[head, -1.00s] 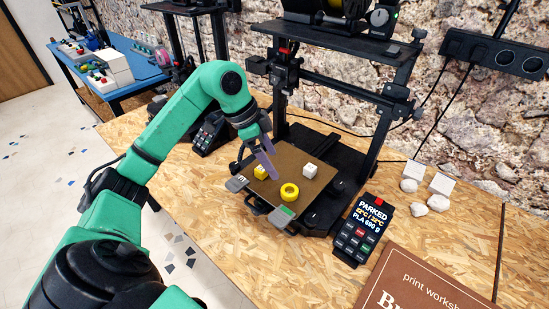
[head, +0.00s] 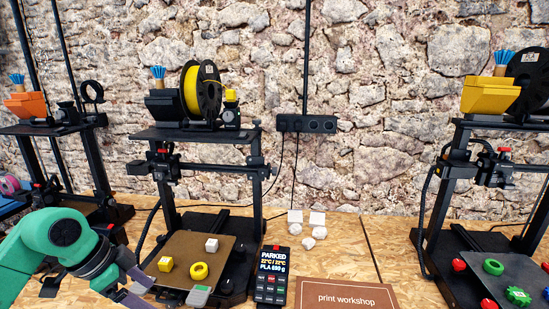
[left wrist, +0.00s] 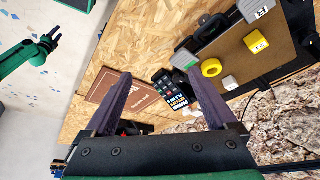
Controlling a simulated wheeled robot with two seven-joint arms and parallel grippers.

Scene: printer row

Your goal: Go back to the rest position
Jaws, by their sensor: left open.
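My left gripper (head: 138,288) is at the lower left in the head view, in front of the middle printer's bed (head: 185,248). In the left wrist view its two purple fingers stand apart with nothing between them (left wrist: 160,82). On the bed lie a yellow cube (head: 165,264), a yellow ring (head: 199,271) and a white cube (head: 211,245); the fingers appear apart from them. My right arm's gripper (left wrist: 52,38) shows small at the upper left of the left wrist view; its jaws are too small to judge.
A keypad with a lit screen (head: 271,276) and a brown print workshop sign (head: 343,295) lie right of the bed. Small white pieces (head: 308,243) lie near the stone wall. Another printer with red and green parts on its bed (head: 515,268) stands at the right.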

